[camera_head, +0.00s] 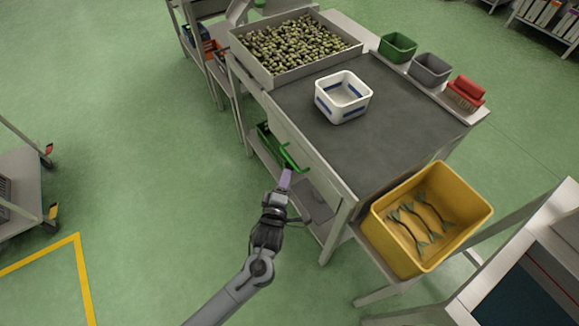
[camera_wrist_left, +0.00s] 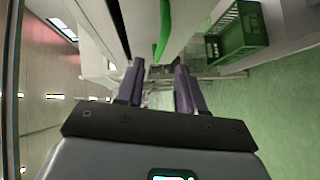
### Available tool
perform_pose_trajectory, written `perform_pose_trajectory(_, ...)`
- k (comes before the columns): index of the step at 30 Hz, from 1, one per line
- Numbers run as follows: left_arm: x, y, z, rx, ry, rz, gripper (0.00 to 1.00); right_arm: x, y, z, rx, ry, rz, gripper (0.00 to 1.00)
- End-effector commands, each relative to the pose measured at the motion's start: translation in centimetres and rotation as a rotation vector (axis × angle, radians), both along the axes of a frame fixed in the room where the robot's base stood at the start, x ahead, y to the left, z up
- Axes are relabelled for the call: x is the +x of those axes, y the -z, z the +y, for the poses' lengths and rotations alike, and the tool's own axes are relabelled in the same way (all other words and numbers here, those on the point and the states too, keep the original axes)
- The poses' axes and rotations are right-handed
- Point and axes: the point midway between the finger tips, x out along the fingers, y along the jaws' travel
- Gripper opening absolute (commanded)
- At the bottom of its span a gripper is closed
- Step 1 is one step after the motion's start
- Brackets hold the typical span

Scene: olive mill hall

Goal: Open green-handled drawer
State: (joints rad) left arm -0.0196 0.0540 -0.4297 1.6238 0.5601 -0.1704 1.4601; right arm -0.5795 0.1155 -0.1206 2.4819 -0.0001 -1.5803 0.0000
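The green handle (camera_head: 290,158) is on the left long side of the grey-topped worktable, on the drawer front. In the left wrist view the handle (camera_wrist_left: 164,28) runs up and away, beyond the fingertips and roughly between their lines. My left gripper (camera_head: 286,179) has purple fingers and is close to the handle's near end in the head view. In the left wrist view its fingers (camera_wrist_left: 159,72) are apart with nothing between them. I cannot tell whether a fingertip touches the handle. The drawer looks closed. My right gripper is not in view.
The worktable (camera_head: 385,150) carries an olive tray (camera_head: 268,80), a white bin (camera_head: 322,101), green and grey bins and a red brush (camera_head: 467,90). A green crate (camera_wrist_left: 238,42) sits on the lower shelf. A yellow bin (camera_head: 462,238) stands at the near end.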

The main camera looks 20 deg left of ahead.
Motion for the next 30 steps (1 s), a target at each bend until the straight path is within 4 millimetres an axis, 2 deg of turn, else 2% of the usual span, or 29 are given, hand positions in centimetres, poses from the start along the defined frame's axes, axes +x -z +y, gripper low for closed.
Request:
perform_pose_trajectory(6,3.6,0.7,0.5,0.003,0.0,-0.002,0.38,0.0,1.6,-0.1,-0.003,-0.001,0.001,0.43)
perform_pose_trajectory(12,5.9,1.0,0.8,0.002,0.0,0.0,0.38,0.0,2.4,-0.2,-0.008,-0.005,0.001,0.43)
perform_pose_trajectory(18,6.8,1.1,0.9,0.001,0.001,0.001,0.38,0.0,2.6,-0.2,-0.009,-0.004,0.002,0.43)
perform_pose_trajectory(26,6.9,1.0,0.9,0.0,0.001,0.001,0.38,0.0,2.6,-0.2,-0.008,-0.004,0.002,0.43)
perform_pose_trajectory(27,6.9,1.0,0.9,0.0,0.0,0.001,0.37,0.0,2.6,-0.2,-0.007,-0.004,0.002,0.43)
perform_pose_trajectory(30,6.9,1.0,0.9,0.0,0.0,0.001,0.21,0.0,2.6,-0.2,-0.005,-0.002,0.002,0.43)
